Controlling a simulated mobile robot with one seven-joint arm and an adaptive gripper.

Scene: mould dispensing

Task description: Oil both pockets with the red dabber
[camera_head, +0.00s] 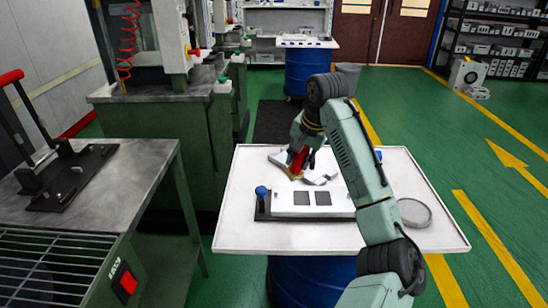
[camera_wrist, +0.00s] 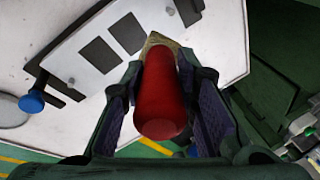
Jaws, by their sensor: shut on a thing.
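The red dabber (camera_head: 298,161) is in my gripper (camera_head: 302,156), above the table behind the mould. In the wrist view the red dabber (camera_wrist: 163,95) lies between the two fingers of my gripper (camera_wrist: 165,90), with a tan tip showing at its far end. The mould is a white plate (camera_head: 329,199) with two dark square pockets, the left pocket (camera_head: 302,198) and the right pocket (camera_head: 323,198). The wrist view also shows the two pockets (camera_wrist: 100,54) and (camera_wrist: 128,33). The dabber is apart from both pockets. Part of the plate's right end is hidden by my arm.
A blue knob (camera_head: 261,191) stands at the left of the mould. A grey round dish (camera_head: 413,212) is at the table's right. The white table's (camera_head: 285,238) front is clear.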

